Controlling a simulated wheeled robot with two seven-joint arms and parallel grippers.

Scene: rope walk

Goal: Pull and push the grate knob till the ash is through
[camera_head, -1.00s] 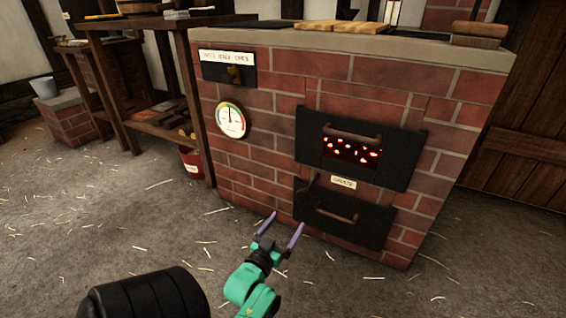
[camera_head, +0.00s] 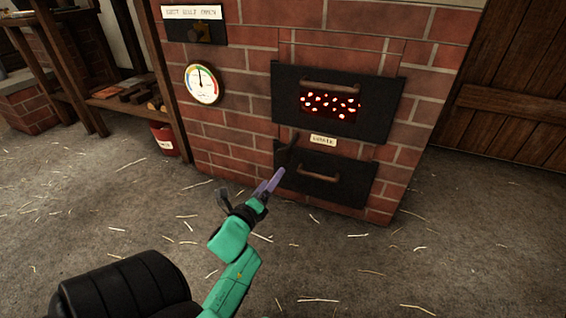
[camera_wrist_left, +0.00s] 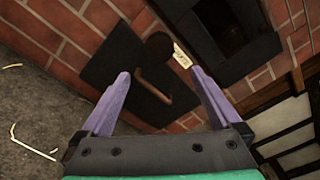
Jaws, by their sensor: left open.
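The grate knob (camera_head: 292,143) is dark and sits on the brick stove front, beside a small label (camera_head: 323,140) and at the upper left of the lower black door (camera_head: 335,185). In the left wrist view the round knob (camera_wrist_left: 158,46) shows ahead of the fingertips, near their middle line. My left gripper (camera_head: 270,180) is open and empty, with purple fingers pointing at the knob, just short of it. Red embers (camera_head: 330,105) glow in the upper door's window. No ash can be made out. My right gripper is out of view.
The upper door (camera_head: 288,85) and lower door carry bar handles (camera_head: 320,175) close to the knob. A round gauge (camera_head: 202,84) is on the bricks at left. A red bucket (camera_head: 165,140) stands by the wooden shelf (camera_head: 125,102). The straw-strewn floor in front is open.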

